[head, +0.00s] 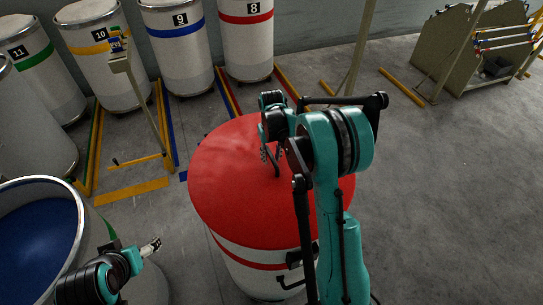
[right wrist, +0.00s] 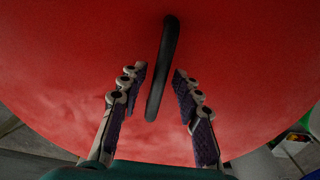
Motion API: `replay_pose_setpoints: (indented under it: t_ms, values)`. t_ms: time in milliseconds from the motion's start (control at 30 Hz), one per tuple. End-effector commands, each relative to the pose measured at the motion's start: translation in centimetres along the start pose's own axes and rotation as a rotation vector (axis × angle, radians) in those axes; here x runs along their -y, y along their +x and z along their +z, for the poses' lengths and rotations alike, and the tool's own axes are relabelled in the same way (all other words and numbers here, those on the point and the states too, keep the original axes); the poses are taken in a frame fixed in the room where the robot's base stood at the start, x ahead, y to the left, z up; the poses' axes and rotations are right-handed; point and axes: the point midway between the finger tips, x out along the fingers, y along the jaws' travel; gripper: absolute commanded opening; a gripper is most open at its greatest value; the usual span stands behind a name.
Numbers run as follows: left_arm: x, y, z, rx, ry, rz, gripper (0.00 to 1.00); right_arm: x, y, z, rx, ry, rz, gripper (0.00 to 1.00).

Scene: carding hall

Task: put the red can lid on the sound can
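The red can lid (head: 225,180) lies on top of a white can with a red band (head: 262,262), at the centre of the head view. Its dark handle (right wrist: 163,70) stands up from the lid in the right wrist view. My right gripper (head: 270,158) is over the lid. In the right wrist view the right gripper (right wrist: 160,88) is open, its fingers on either side of the handle with gaps. My left gripper (head: 152,246) is at the lower left, beside an open can with a blue inside; its finger opening is too small to judge. I cannot tell which can is the sound one.
The blue-lined open can (head: 75,195) stands at the left. White cans, including number 8 with a red band (head: 246,45), line the back. A post with a sign (head: 135,80) stands before them. A rack (head: 470,50) is at the back right. Floor at right is clear.

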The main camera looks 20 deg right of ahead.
Motion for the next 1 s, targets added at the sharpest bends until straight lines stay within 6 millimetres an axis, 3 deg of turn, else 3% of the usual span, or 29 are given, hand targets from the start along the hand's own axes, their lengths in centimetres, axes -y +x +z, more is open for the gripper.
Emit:
replay_pose_setpoints:
  t_ms: [267, 500, 700, 867, 1000]
  values:
    - [0.0, -1.1, -0.8, 0.000, 0.000, 0.000, 0.75, 0.0, -2.5, 0.0, 0.000, 0.000, 0.000, 0.33]
    - [0.0, -0.8, -0.6, 0.000, 0.000, 0.000, 0.75, 0.0, -8.1, 0.0, 0.000, 0.000, 0.000, 0.33]
    - [0.0, -0.8, -0.6, 0.000, 0.000, 0.000, 0.75, 0.0, -11.7, 0.0, 0.000, 0.000, 0.000, 0.33]
    - [0.0, -0.8, -0.6, 0.000, 0.000, 0.000, 0.75, 0.1, -13.1, 0.1, -0.002, 0.000, 0.000, 0.33]
    - [0.0, -0.8, -0.6, 0.000, 0.000, 0.000, 0.75, 0.7, -14.4, 1.3, -0.030, -0.004, 0.003, 0.33]
